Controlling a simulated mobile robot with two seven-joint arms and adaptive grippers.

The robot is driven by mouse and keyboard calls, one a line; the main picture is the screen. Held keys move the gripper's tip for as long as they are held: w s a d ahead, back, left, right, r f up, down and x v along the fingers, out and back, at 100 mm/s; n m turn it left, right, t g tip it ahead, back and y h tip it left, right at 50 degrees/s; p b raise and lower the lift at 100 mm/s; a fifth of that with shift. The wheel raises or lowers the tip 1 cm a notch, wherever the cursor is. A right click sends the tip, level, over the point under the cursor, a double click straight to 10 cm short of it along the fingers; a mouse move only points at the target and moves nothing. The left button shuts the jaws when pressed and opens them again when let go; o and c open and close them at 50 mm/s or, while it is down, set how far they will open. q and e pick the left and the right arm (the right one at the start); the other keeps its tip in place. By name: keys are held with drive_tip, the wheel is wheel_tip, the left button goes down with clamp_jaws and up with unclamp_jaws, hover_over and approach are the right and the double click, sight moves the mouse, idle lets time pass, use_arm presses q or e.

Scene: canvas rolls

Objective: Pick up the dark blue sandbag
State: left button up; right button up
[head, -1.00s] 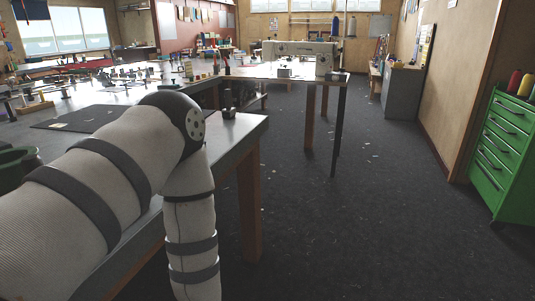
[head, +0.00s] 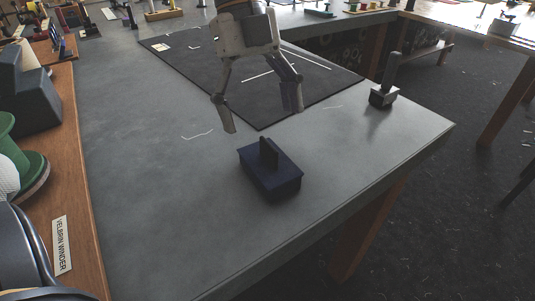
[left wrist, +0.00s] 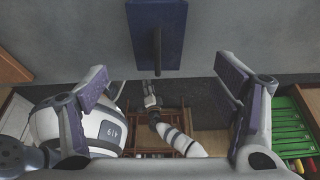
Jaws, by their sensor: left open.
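The dark blue sandbag (head: 270,180) is a box-shaped block with an upright dark handle on top. It sits on the grey tabletop near the front edge. In the left wrist view the sandbag (left wrist: 172,25) is at the top, beyond my fingertips, with its handle pointing down the picture. My left gripper (head: 261,115) is open and empty, above and behind the sandbag in the head view, apart from it. Its two fingers (left wrist: 163,85) stand wide apart in the wrist view. What seems to be my right gripper (left wrist: 152,94) is small there, its jaws unclear.
A dark mat (head: 240,75) with white lines lies behind the sandbag. A small grey block with a post (head: 384,95) stands to the right. A wooden board (head: 75,190) with a green spool (head: 22,160) is at left. Bare tabletop surrounds the sandbag.

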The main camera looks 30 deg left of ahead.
sight(273, 166)
use_arm(q)
drive_tip(key=x, duration=0.9)
drive_tip(key=shift+s+d+f, duration=0.1)
drive_tip(key=shift+s+d, duration=0.05)
drive_tip(key=shift+s, duration=0.2)
drive_tip(key=c, duration=1.2)
